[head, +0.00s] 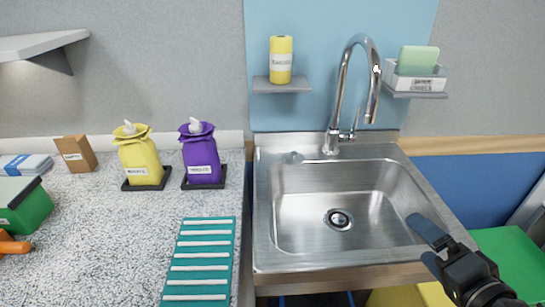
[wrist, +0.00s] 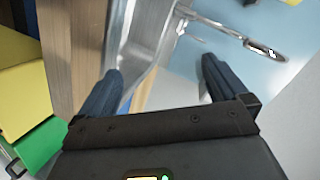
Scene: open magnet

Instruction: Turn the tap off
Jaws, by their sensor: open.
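The chrome tap (head: 343,88) stands at the back edge of the steel sink (head: 262,222), its tall curved spout over the basin. A small lever (head: 354,122) shows on the right of its base. No water stream can be made out below the spout. My gripper (head: 426,241) is open and empty near the sink's right front, to the right of and nearer than the tap. In the wrist view my gripper (wrist: 161,68) has its two dark fingers wide apart with nothing between them.
A small shelf (head: 281,86) holds a yellow bottle (head: 281,53) left of the tap. Another shelf (head: 416,95) holds a white box (head: 418,82) with a green sponge to its right. The basin is empty.

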